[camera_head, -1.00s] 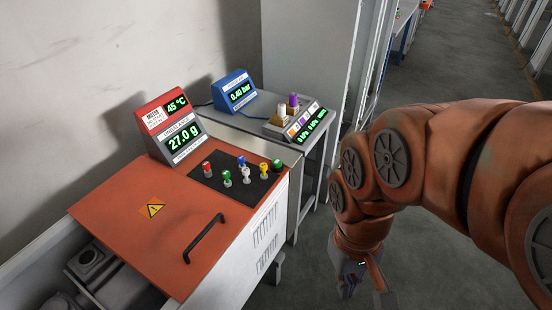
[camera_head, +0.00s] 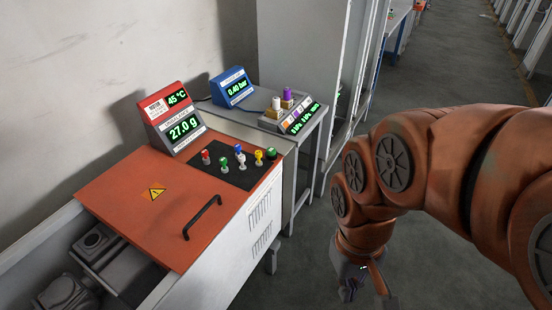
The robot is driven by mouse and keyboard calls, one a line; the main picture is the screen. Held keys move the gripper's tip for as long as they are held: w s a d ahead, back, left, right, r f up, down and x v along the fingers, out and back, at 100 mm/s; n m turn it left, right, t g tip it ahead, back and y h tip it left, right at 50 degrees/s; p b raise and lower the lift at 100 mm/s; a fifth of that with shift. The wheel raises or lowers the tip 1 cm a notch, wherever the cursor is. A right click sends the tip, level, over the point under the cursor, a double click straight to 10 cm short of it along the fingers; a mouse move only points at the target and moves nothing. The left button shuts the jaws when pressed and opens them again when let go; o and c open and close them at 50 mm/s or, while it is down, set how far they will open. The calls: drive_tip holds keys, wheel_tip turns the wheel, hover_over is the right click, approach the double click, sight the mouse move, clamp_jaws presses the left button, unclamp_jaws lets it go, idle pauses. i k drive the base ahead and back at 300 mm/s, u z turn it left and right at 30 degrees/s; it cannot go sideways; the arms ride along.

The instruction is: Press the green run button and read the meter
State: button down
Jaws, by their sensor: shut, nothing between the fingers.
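The orange-topped machine has a black button panel (camera_head: 232,178) with several coloured knobs and buttons. A green button (camera_head: 271,153) sits at the panel's right end, and another green knob (camera_head: 223,162) stands near the middle. I cannot read which green one is the run button. A grey meter (camera_head: 181,128) behind the panel reads 27.0 g. A red meter (camera_head: 158,105) above it reads 45 °C. My gripper (camera_head: 347,294) is shut and empty, low over the floor at right, well apart from the buttons. Its tips are small and partly dark.
A blue meter (camera_head: 232,89) reading 0.40 bar and a small console (camera_head: 290,116) with a white and a purple knob stand on the grey side table. A black handle (camera_head: 202,217) rises from the orange lid (camera_head: 130,205). Open floor lies right of the machine.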

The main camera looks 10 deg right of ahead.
sight(270, 151)
drive_tip(key=k, duration=0.2)
drive_tip(key=u, duration=1.15)
drive_tip(key=i, duration=0.55)
drive_tip(key=z, duration=0.15)
